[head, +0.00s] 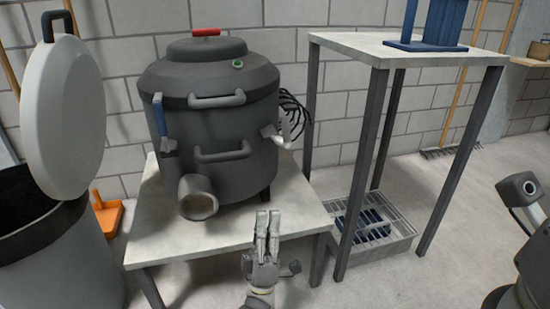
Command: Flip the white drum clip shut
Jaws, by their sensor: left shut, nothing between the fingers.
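The dark grey drum (222,122) stands on a low pale table, with a domed lid and a red-handled knob on top. The white clip (284,131) is on the drum's right side, with its lever sticking outward and up from the wall. A blue-handled clip (160,125) is on the left side, its handle upright. My left gripper (267,215) is shut and empty, fingers pointing up, in front of the table edge. It is below the white clip and apart from it.
The low table (240,233) has a bare front strip, and the drum's spout (198,198) juts toward me. A taller table (370,48) stands to the right, with a metal tray (375,243) beneath. A grey bin with a raised round lid (63,117) is at left.

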